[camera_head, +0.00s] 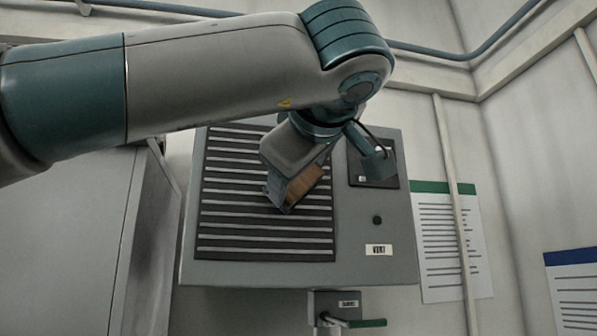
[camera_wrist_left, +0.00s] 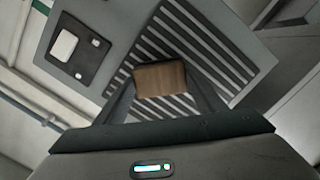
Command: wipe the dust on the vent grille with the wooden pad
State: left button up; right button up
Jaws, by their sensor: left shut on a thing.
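The vent grille (camera_head: 225,210) is a dark panel with light horizontal slats on the grey box, left of its middle. It also shows in the left wrist view (camera_wrist_left: 222,52). My left gripper (camera_head: 290,196) is in front of the right part of the grille, shut on the wooden pad (camera_head: 305,184). The brown pad shows between the fingers in the left wrist view (camera_wrist_left: 161,79). I cannot tell whether the pad touches the slats. I cannot make out clear dust; my arm and gripper hide the grille's top right part. My right gripper is not in view.
The grey box (camera_head: 360,262) has a dark switch panel (camera_head: 391,177), a round black knob (camera_head: 377,220) and a label (camera_head: 379,250). A valve with a green handle (camera_head: 367,323) is below. A grey cabinet (camera_head: 75,240) stands left. Papers (camera_head: 450,245) hang right.

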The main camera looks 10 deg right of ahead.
aim_at(322, 175)
pick_arm(q)
jog(key=shift+d, duration=0.1)
jog(key=shift+d, duration=1.8)
jog(key=shift+a, duration=0.15)
jog(key=shift+a+f+b, duration=0.1)
jog(key=shift+a+b, duration=0.4)
jog(key=shift+a, duration=0.35)
jog(key=shift+a+b, duration=0.3)
jog(key=shift+a, duration=0.7)
